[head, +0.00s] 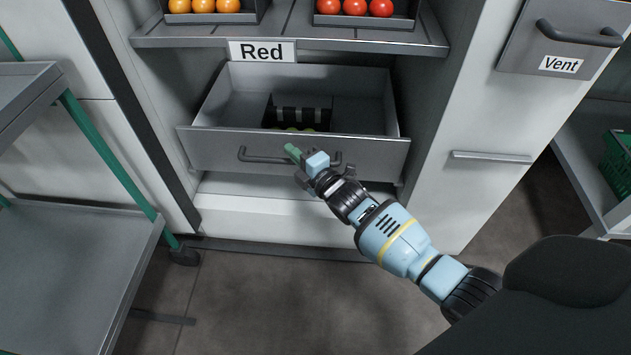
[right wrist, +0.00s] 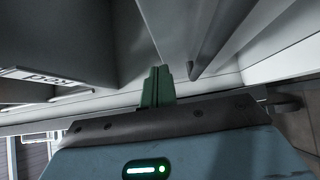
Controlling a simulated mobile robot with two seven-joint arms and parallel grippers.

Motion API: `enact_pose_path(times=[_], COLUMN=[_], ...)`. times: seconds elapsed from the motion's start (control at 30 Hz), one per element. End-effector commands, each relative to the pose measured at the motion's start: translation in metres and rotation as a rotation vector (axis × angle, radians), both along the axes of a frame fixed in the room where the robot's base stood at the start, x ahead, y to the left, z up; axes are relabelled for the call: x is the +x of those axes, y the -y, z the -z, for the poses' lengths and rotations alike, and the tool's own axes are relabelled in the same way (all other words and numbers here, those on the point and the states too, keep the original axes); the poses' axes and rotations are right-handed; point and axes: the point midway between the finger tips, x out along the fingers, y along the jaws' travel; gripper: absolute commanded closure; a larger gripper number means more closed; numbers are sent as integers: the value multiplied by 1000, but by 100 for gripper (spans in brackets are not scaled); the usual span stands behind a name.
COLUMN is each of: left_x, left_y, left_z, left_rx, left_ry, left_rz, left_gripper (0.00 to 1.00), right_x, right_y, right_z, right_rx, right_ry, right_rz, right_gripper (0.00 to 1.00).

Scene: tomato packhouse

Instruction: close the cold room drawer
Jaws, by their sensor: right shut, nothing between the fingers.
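The cold room drawer (head: 380,153) is pulled out below the shelf labelled "Red" in the head view. Its dark bar handle (head: 246,156) runs along the front, its middle hidden behind my right gripper. My right gripper (head: 292,152) is at the middle of the drawer front, its green fingers shut and empty, near the front's upper part. Whether they touch the drawer, I cannot tell. In the right wrist view the shut fingers (right wrist: 157,87) show close to grey panels. My left gripper is not in view.
A dark crate (head: 318,104) with yellow-green produce sits in the drawer. Crates of orange and red tomatoes stand on the shelf (head: 290,35) above. A grey trolley (head: 75,270) with green posts is at left. A "Vent" panel (head: 520,55) is at upper right.

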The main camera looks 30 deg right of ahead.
Motion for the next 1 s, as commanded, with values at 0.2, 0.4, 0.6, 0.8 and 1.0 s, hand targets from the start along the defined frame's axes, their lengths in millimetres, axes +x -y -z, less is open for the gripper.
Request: enact_pose_path(times=[0.2,0.4,0.6,0.8,1.0], left_x=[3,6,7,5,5], left_y=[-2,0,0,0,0], left_z=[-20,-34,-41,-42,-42], left_rx=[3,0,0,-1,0], left_ry=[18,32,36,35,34], left_rz=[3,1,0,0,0], left_gripper=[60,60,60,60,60], right_x=[-40,-74,-94,-100,-100], right_y=[7,13,17,18,18], right_z=[-2,-2,0,1,2], right_rx=[0,0,1,0,0], right_ry=[-2,-1,-2,-1,-2], right_rz=[-1,-2,-2,-3,-3], right_gripper=[100,100,100,100,100])
